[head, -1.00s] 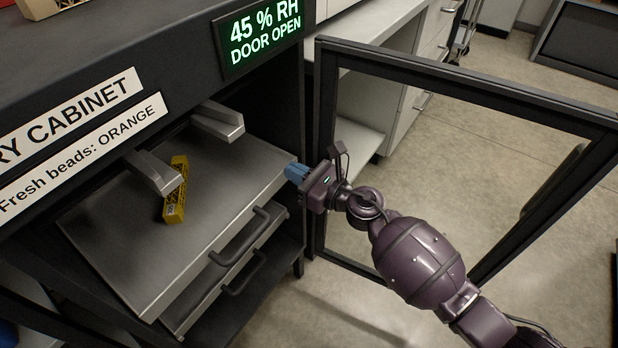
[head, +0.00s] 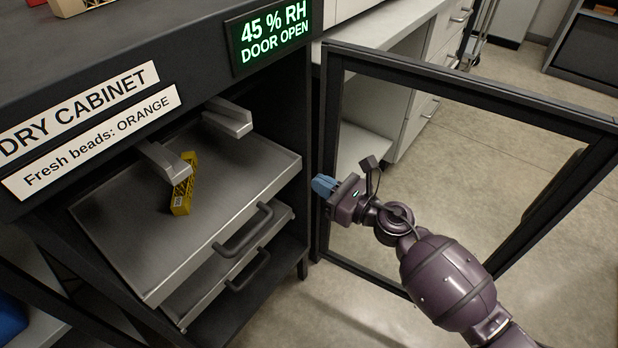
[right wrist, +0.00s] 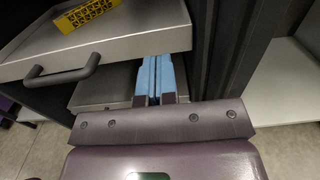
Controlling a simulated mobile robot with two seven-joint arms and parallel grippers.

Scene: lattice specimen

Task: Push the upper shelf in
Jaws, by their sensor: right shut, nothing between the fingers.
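The upper shelf (head: 240,165) is a grey metal tray with a dark handle (head: 243,231), pulled out of the dry cabinet (head: 75,62). It also shows in the right wrist view (right wrist: 135,38). A yellow lattice specimen (head: 183,185) lies on it near two grey brackets (head: 165,163). My right gripper (head: 322,185), with blue fingers, is shut and empty. It is just right of the shelf's front right corner, apart from it in the head view. In the right wrist view the shut fingers (right wrist: 160,78) point toward the shelf's right end. My left gripper is not in view.
A lower shelf (head: 185,307) with its own handle is also out, beneath the upper one. The open glass cabinet door (head: 480,85) stands right of my right gripper, behind my arm. A display (head: 270,38) reads 45 % RH, DOOR OPEN.

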